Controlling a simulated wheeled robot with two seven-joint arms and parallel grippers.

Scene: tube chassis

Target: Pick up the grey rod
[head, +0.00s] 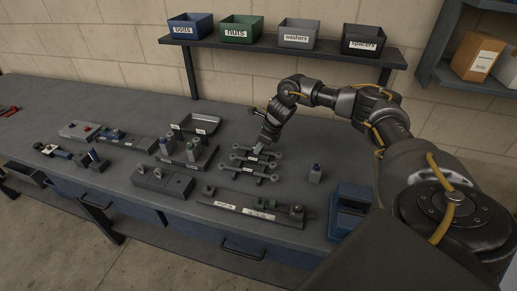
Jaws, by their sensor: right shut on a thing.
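Grey rods with round ends lie side by side on a dark rack (246,177) in the middle of the workbench; a nearer rod (262,166) lies clear of my fingers. My right gripper (259,148) points down at the far side of this group and is shut on a grey rod (271,155). The fingers hide part of the rod, and I cannot tell whether it is lifted off the rack. My left gripper is not in view.
A long labelled fixture (252,209) lies in front of the rack, with a blue block (350,206) to its right. A small grey block (315,174) stands right of the rods. Labelled bins, such as the green nuts bin (240,30), sit on the shelf behind.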

